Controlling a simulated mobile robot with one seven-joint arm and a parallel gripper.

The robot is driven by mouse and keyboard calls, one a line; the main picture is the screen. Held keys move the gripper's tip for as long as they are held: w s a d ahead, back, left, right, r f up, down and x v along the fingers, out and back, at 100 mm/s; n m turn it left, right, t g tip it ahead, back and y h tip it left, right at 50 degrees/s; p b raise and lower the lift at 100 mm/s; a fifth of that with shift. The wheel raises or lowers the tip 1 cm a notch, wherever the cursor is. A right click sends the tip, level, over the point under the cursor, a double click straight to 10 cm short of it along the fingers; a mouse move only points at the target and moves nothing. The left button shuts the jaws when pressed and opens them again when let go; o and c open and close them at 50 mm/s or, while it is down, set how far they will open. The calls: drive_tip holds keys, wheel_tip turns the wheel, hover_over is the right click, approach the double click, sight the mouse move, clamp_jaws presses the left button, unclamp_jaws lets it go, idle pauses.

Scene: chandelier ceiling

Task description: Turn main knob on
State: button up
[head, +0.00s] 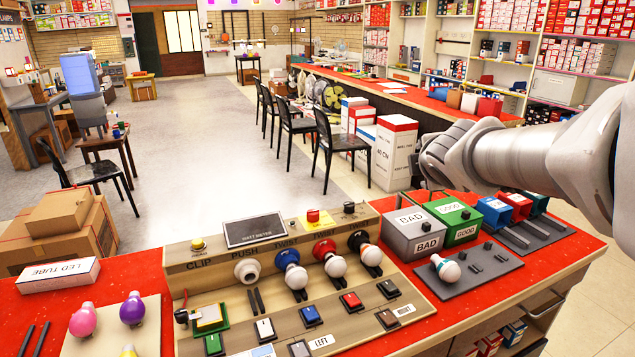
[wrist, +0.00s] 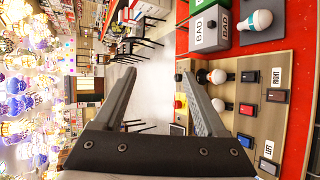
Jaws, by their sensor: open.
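The tan test panel (head: 300,270) stands on the red counter. It carries a small black knob (head: 349,208) at its back right top and a red button on a yellow base (head: 313,217) left of it. No readable label tells which is the main knob. My gripper (wrist: 157,76) is open and empty in the wrist view, fingers pointing past the panel's back edge. The panel fills the right of that view, turned sideways. In the head view my arm reaches in from the right, with the gripper end above and behind the BAD box, mostly hidden.
The grey BAD box (head: 408,235) and green GOOD box (head: 452,220) stand right of the panel. A grey plate with a bulb (head: 447,268) lies before them. Open floor lies behind the counter.

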drive_tip(key=w+a+f+n+t+y+b, duration=0.1)
drive_tip(key=w+a+f+n+y+b, duration=0.2)
drive_tip(key=w+n, duration=0.4)
drive_tip(key=n+g+y+b, duration=0.4)
drive_tip(key=n+y, duration=0.5)
drive_tip(key=n, duration=1.1)
approach(314, 212)
drive_tip(key=x, duration=1)
drive_tip(key=shift+w+a+f, duration=0.15)
clamp_jaws()
